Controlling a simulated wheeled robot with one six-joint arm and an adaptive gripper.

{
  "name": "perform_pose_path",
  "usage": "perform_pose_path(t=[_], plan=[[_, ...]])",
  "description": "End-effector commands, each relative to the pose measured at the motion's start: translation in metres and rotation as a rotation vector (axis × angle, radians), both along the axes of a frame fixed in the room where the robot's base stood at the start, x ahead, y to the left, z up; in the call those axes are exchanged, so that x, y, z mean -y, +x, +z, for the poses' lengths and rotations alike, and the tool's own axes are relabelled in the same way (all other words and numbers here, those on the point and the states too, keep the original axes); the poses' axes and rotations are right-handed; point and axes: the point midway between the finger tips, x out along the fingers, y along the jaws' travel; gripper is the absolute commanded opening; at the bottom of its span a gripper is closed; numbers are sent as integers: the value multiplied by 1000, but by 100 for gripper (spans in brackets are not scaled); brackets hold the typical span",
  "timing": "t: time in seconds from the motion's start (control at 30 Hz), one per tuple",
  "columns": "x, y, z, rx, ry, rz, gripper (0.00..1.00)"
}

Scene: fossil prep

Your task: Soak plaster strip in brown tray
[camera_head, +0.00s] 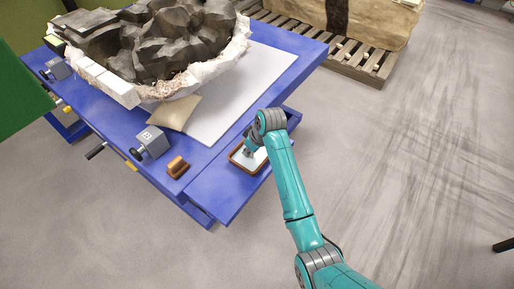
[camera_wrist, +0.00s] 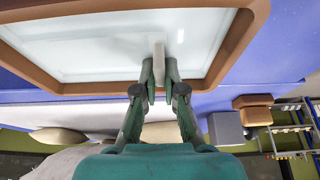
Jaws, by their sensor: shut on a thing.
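The brown tray (camera_head: 232,158) sits on the blue table's right front part, with pale, whitish liquid inside. It fills the upper part of the wrist view (camera_wrist: 60,88). My gripper (camera_wrist: 159,72) is shut on a narrow white plaster strip (camera_wrist: 159,48), which stands between the two fingertips. The fingers and strip are over the tray's inside, near one rim. I cannot tell how far the strip dips into the liquid. In the head view my gripper (camera_head: 249,150) is at the tray, partly hidden by my wrist, and the strip cannot be made out.
A large dark fossil block in a white plaster jacket (camera_head: 100,78) lies on the blue table (camera_head: 215,185). A tan cushion (camera_head: 174,113), a grey clamp block (camera_head: 152,141) and a brown block (camera_head: 177,167) are left of the tray.

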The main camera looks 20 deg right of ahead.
Motion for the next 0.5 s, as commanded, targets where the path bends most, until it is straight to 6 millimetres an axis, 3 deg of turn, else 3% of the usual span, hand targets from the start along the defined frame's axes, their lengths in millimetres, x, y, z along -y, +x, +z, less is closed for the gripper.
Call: perform_pose_path(t=[0.5], plan=[[0,1,36,2,0,1,0]])
